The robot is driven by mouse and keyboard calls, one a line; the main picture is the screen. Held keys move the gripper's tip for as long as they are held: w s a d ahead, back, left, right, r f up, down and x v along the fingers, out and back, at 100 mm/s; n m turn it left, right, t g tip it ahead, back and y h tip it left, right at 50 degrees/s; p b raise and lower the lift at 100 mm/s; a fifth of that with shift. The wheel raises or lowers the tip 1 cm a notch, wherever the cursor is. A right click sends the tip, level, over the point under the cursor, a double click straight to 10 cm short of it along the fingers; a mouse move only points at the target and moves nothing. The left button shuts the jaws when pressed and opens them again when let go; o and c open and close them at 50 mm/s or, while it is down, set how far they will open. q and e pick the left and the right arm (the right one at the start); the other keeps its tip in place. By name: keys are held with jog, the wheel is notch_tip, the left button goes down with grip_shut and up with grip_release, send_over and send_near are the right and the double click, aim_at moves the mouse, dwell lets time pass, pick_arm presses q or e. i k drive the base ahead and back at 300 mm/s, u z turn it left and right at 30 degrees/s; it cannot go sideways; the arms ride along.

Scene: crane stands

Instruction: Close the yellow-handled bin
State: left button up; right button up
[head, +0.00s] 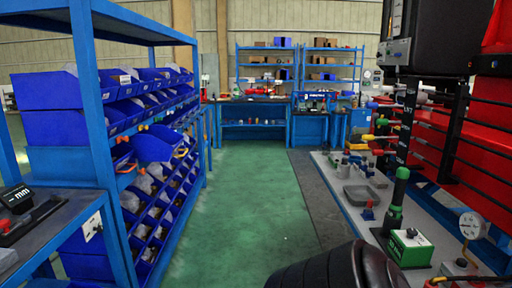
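A blue shelf rack (106,160) on the left holds rows of blue bins. In its middle row, a blue bin (154,147) sticks out toward the aisle beyond the bins around it. A small yellow-orange handle (181,152) shows at its right front end. Other small orange or yellow parts show beside it in the same row, too small to tell clearly. Neither of my grippers can be made out in the head view.
A green floor aisle (245,200) runs clear to blue workbenches (252,122) at the back. On the right, a grey bench (345,190) carries tools, a green box (409,247) and a dial gauge (470,227). A dark ribbed shape fills the bottom centre.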

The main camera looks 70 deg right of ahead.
aim_at(158, 143)
jog(key=z, duration=2.4)
jog(key=i, duration=1.7)
jog(key=u, duration=0.6)
jog(key=i, duration=1.3)
jog(key=u, duration=1.15)
